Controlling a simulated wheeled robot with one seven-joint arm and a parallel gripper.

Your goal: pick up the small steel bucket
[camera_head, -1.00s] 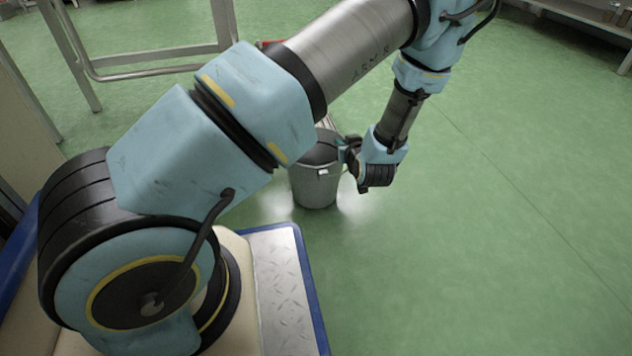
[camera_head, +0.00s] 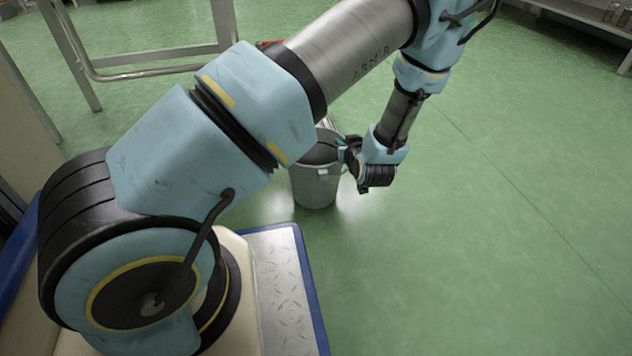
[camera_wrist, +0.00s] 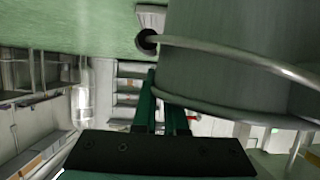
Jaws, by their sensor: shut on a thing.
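The small steel bucket (camera_head: 313,190) is grey and upright beside my base in the head view. My upper arm covers part of its far left side. My gripper (camera_head: 347,151) is at the right side of its rim, and the fingertips are partly hidden there. In the wrist view the bucket (camera_wrist: 235,60) fills the upper right, seen upside down, with its wire handle across the wall. My green fingers (camera_wrist: 161,100) are shut on the bucket at its rim. I cannot tell whether the bucket's base touches the floor.
The green floor (camera_head: 480,240) is clear to the right and front of the bucket. A metal tube frame (camera_head: 155,60) stands at the upper left. A shelf or bench (camera_head: 585,18) is at the upper right. Something red (camera_head: 268,44) shows behind my arm.

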